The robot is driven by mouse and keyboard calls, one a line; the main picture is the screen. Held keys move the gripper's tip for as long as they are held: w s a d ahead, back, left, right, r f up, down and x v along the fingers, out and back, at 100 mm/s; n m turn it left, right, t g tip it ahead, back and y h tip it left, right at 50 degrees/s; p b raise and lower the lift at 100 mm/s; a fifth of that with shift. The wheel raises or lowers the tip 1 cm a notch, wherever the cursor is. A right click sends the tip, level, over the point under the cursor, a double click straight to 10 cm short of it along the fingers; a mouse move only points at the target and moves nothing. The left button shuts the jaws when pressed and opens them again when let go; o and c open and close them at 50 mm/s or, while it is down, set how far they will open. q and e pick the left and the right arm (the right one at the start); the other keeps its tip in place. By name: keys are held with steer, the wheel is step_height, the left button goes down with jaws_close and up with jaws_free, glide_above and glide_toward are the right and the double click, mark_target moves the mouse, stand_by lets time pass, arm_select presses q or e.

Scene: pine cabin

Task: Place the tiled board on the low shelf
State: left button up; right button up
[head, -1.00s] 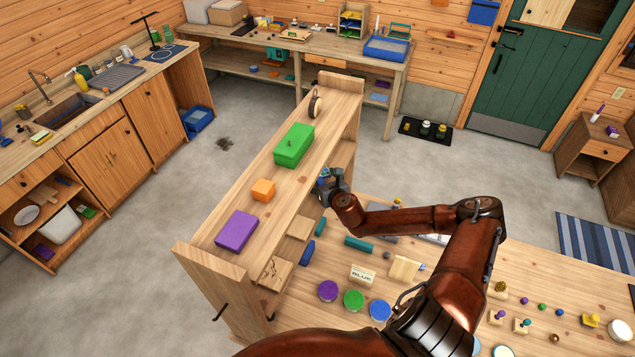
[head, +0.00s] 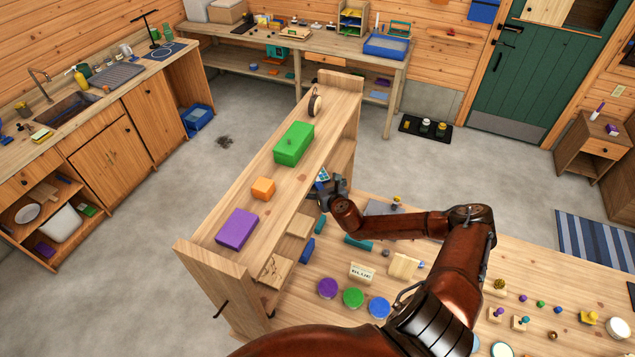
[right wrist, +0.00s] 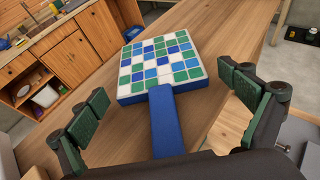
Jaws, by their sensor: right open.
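The tiled board (right wrist: 160,62), with green, blue and white tiles and a blue handle (right wrist: 180,120), lies flat on a wooden surface (right wrist: 95,85) in the right wrist view. My right gripper (right wrist: 172,112) is open, its fingers apart on either side of the handle and not touching it. In the head view the right gripper (head: 326,186) is at the right side of the wooden shelf unit (head: 210,262). A small part of the tiled board (head: 323,174) shows there; the rest is hidden. My left gripper is not in view.
The table at right holds coloured discs (head: 353,298), a label card (head: 362,273) and several small pieces.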

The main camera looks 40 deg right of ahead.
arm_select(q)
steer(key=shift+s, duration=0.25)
arm_select(e)
steer(key=shift+r, duration=0.1)
steer(key=shift+s+r, duration=0.1)
steer(key=shift+r, duration=0.05)
steer(key=b+v, duration=0.2)
steer(key=v, duration=0.9)
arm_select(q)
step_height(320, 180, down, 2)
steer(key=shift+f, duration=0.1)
arm_select(e)
steer(key=shift+s+a+r, duration=0.15)
steer(key=shift+s+r, duration=0.05)
steer(key=shift+s, duration=0.1)
